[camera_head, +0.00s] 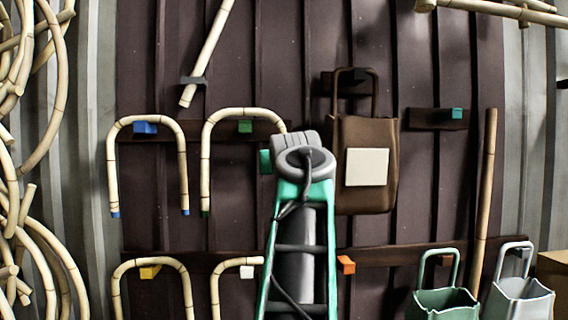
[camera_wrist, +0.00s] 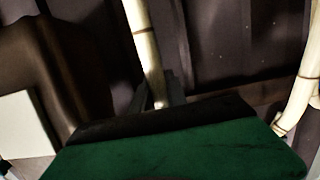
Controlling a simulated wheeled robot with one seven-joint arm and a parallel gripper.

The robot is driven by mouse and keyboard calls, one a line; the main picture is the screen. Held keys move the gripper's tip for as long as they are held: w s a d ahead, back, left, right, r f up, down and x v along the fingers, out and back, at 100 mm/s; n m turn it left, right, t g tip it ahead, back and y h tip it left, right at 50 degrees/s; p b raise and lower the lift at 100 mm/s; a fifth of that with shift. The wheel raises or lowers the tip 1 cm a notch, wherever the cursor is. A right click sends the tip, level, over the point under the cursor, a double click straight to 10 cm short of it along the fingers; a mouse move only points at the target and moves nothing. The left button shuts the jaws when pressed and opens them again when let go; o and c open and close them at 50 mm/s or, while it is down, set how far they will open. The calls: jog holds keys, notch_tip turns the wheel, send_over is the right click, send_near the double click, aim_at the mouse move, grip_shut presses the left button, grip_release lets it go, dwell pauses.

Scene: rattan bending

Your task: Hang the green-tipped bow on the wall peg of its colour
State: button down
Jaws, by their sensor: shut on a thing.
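The green-tipped bow (camera_head: 206,160) is upright with its arch on top in the head view. The green tip of its left leg shows, and its right leg is hidden behind my arm. The green peg (camera_head: 245,126) shows just under the arch; I cannot tell whether the bow rests on it or stands in front of it. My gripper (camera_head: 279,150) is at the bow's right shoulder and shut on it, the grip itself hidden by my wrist. In the wrist view a dark green surface fills the bottom, and pale cane (camera_wrist: 305,95) shows at the right.
A blue-tipped bow (camera_head: 112,165) hangs on the blue peg (camera_head: 145,127) at left. A brown bag (camera_head: 365,195) hangs close right of my gripper. A slanted cane (camera_head: 208,50) is above. Below are bows at the yellow peg (camera_head: 150,272) and white peg (camera_head: 246,272).

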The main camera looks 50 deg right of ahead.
jog(key=x, duration=0.4)
jog(key=shift+f+p, duration=0.3)
jog(key=shift+p, duration=0.1)
jog(key=c, duration=1.3)
grip_release()
jog(key=shift+o, duration=0.2)
jog(key=shift+s+a, duration=0.1)
jog(key=shift+a, duration=0.05)
jog(key=b+v, duration=0.2)
jog(key=v, duration=0.5)
jog(key=shift+s+a, duration=0.2)
jog(key=shift+a, duration=0.05)
